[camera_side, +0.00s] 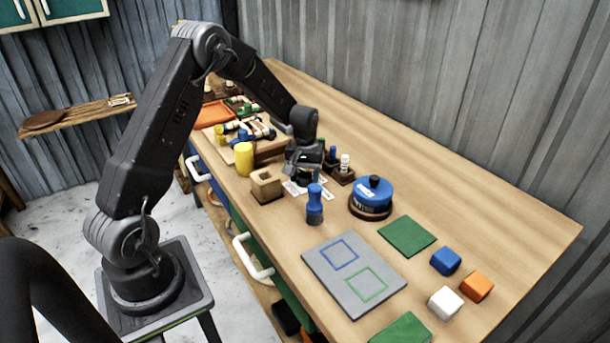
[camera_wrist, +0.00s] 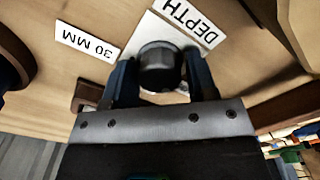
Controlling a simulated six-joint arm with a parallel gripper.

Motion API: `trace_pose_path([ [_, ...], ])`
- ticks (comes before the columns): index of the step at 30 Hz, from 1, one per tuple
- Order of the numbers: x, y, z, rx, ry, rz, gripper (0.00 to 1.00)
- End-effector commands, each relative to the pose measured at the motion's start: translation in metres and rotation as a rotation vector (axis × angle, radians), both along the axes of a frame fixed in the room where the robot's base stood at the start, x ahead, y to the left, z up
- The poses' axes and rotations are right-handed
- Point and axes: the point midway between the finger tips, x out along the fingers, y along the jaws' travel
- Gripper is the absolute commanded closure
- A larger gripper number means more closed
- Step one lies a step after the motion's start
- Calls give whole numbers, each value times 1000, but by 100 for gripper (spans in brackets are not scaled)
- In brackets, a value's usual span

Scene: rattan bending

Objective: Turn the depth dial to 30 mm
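The depth dial (camera_wrist: 158,66) is a dark round knob with a lighter grey rim. In the wrist view it sits on a pale plate marked DEPTH (camera_wrist: 182,20). A white label reading 30 MM (camera_wrist: 88,42) lies to its left. My gripper (camera_wrist: 160,75) points down over the dial, one dark finger on each side, with no clear gap seen between fingers and knob. In the side view my gripper (camera_side: 303,168) is low over the bench and hides the dial. The dial's pointer and current setting cannot be made out.
A wooden block with a hole (camera_side: 266,187), a blue peg-shaped piece (camera_side: 314,205) and a round blue container (camera_side: 371,195) stand close by. Dark holders with small bottles (camera_side: 342,172) are just behind my gripper. A grey board (camera_side: 354,272) lies nearer the front.

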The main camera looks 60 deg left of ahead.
Motion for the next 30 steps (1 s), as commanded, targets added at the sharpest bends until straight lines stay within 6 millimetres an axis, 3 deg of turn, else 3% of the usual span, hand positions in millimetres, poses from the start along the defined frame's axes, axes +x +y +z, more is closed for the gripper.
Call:
trace_pose_path([
  [11, 0, 0, 1, 0, 0, 0, 83],
  [20, 0, 0, 1, 0, 0, -42, 83],
  [30, 0, 0, 1, -1, 0, -271, 83],
])
